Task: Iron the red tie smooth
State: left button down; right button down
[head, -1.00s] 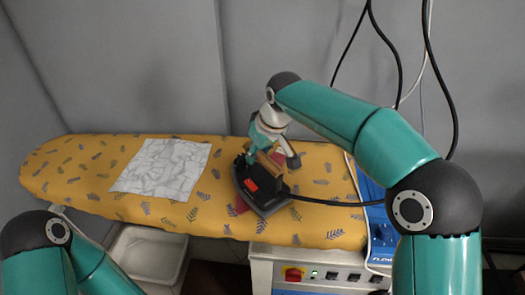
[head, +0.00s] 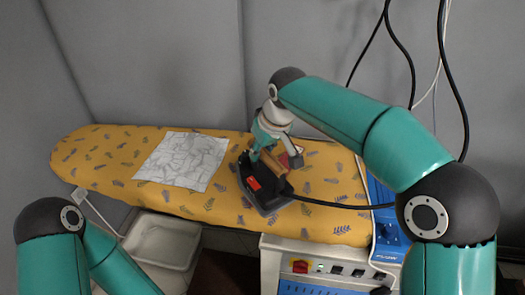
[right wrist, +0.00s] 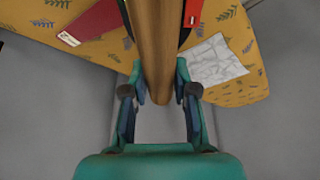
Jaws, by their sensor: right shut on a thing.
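The iron (head: 250,197) has a dark body, a red label and a wooden handle (right wrist: 154,50). It sits on the ironing board, over part of the red tie. A red end of the tie (right wrist: 90,22), with a small white tag, shows on the board in the right wrist view. In the head view only a little red (head: 291,152) shows behind my right gripper (head: 268,150); the iron hides the rest. My right gripper is shut on the iron's handle, which also fills the gap between its fingers (right wrist: 160,98). My left arm is at lower left; its gripper is out of view.
The yellow leaf-patterned ironing board (head: 110,160) carries a creased white-grey cloth (head: 182,160) left of the iron. A black cord (head: 335,205) runs right from the iron. A control box (head: 299,266) and a white bin (head: 160,240) stand in front. Grey walls close off the back.

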jog(key=shift+w+r+p, duration=0.1)
jog(key=shift+r+p, duration=1.2)
jog(key=shift+r, duration=1.05)
